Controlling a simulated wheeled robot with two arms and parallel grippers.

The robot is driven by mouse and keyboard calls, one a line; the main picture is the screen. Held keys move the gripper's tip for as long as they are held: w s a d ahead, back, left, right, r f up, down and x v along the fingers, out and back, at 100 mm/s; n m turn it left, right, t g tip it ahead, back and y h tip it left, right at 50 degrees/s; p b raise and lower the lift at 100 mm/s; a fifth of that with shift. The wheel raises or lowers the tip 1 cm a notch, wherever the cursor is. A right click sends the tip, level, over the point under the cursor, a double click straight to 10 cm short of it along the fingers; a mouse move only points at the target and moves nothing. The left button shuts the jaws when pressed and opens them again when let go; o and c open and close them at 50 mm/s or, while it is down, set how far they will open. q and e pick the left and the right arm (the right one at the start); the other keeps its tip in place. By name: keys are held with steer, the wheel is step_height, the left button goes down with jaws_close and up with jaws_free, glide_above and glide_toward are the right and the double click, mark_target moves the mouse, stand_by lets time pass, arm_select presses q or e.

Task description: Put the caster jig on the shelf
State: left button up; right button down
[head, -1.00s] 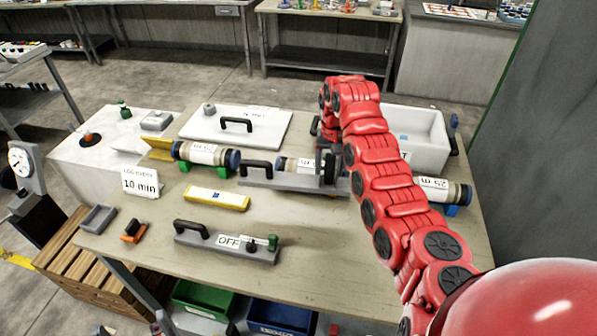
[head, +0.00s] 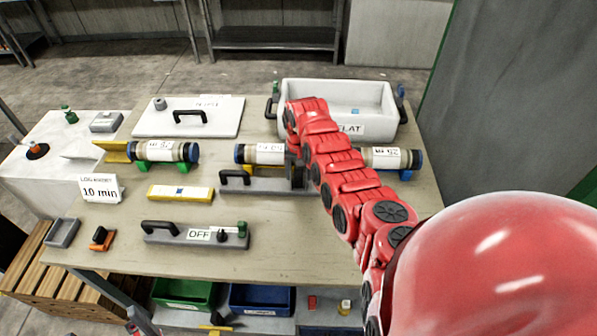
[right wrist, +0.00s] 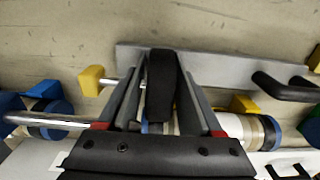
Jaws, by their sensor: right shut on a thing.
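The caster jig appears to be the long grey bar (head: 262,186) with a black handle at its left end, in the middle of the table; the bar also shows in the right wrist view (right wrist: 215,66). My right gripper (head: 298,172) is at the bar's right end. In the right wrist view its fingers (right wrist: 161,85) are shut on the black upright part of the jig. I cannot tell whether the bar touches the table. My left gripper is not in view.
Core liners (head: 165,151) lie in a row behind the jig, very close to it. A white tub (head: 365,95) stands at the back right. Green (head: 185,292) and blue bins (head: 262,297) sit below.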

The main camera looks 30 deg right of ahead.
steer(key=shift+f, duration=0.1)
steer(key=shift+f, duration=0.15)
steer(key=shift+c, duration=0.2)
jaws_free()
steer(key=shift+s, duration=0.1)
